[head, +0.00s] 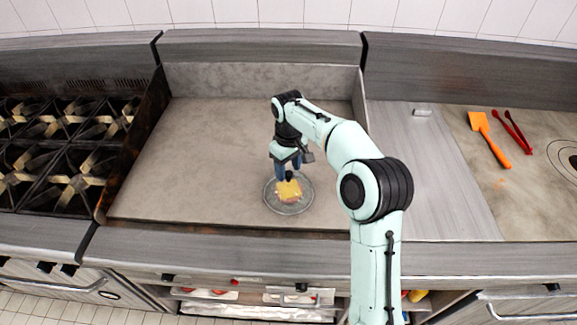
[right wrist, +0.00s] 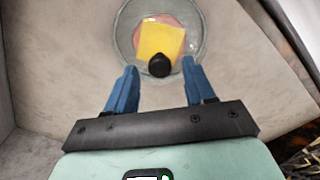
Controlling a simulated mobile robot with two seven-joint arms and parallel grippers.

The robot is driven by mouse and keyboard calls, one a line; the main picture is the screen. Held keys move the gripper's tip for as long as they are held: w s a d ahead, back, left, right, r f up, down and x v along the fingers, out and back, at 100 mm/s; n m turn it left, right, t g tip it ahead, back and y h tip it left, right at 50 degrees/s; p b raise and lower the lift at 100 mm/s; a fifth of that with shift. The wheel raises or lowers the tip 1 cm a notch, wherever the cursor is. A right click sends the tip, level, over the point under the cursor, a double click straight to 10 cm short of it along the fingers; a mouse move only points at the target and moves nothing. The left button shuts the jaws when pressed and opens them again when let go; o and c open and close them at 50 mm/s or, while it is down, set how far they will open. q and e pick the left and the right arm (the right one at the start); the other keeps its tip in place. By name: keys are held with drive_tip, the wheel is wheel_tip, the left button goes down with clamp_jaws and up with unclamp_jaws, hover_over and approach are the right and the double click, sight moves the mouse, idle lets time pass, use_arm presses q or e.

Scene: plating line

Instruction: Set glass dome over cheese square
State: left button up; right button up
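The clear glass dome (head: 270,199) stands on the griddle with a black knob (right wrist: 159,65) on top. Its round rim encircles the yellow cheese square (head: 289,190), which lies on a pinkish piece (right wrist: 183,20). The cheese (right wrist: 160,39) shows through the glass in the right wrist view, inside the dome (right wrist: 125,35). My right gripper (head: 288,175) is just above the dome. Its blue fingers (right wrist: 160,68) are apart on either side of the knob, with a visible gap to it on both sides. My left gripper is not in view.
The griddle (head: 190,150) is otherwise clear, with raised walls at back and sides. Burners (head: 75,170) lie left. To the right are a steel counter (head: 430,180), an orange spatula (head: 490,140) and red tongs (head: 515,130).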

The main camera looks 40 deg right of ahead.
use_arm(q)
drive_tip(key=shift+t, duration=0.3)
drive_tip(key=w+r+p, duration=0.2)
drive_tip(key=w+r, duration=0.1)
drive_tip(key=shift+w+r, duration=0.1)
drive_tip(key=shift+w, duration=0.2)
use_arm(e)
wheel_tip(320, 180, up, 13)
